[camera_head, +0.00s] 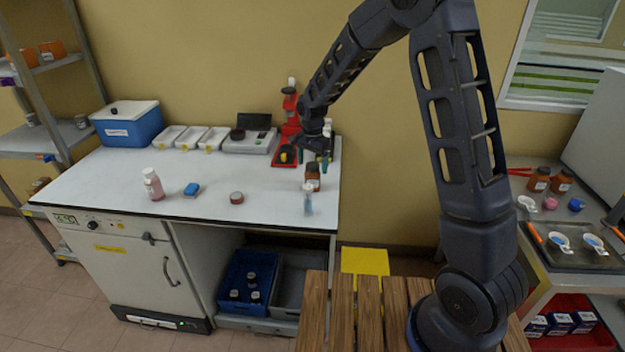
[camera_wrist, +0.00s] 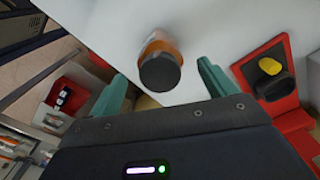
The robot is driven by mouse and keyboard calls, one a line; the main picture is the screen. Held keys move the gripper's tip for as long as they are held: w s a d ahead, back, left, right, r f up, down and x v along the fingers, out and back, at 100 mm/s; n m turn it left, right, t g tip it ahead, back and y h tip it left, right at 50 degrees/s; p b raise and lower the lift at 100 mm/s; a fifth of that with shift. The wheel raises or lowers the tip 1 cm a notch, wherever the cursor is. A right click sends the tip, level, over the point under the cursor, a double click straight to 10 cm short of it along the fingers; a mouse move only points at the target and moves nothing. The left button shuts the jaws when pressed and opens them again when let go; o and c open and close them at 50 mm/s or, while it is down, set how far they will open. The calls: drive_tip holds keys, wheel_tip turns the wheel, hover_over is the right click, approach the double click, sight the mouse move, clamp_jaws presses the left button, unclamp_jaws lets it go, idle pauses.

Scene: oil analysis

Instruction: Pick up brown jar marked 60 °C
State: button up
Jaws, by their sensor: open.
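A brown jar (camera_head: 313,177) with a dark lid stands upright near the right front of the white bench. Its label is too small to read. My gripper (camera_head: 312,159) is open and empty above and slightly behind this jar, pointing down. In the wrist view the dark lid and orange-brown body of the jar (camera_wrist: 160,72) show in the gap between the two teal fingers, with no visible contact. Two more brown jars (camera_head: 539,179) (camera_head: 562,182) stand on the right-hand bench; their markings are not legible.
A clear bottle (camera_head: 308,198) stands just in front of the jar. A red stand (camera_head: 290,115) with a red base is behind it. The bench middle is clear.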

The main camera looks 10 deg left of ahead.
sight(312, 173)
drive_tip(key=shift+f, duration=2.35)
drive_tip(key=c, duration=1.2)
drive_tip(key=shift+o, duration=0.2)
drive_tip(key=shift+r, duration=0.1)
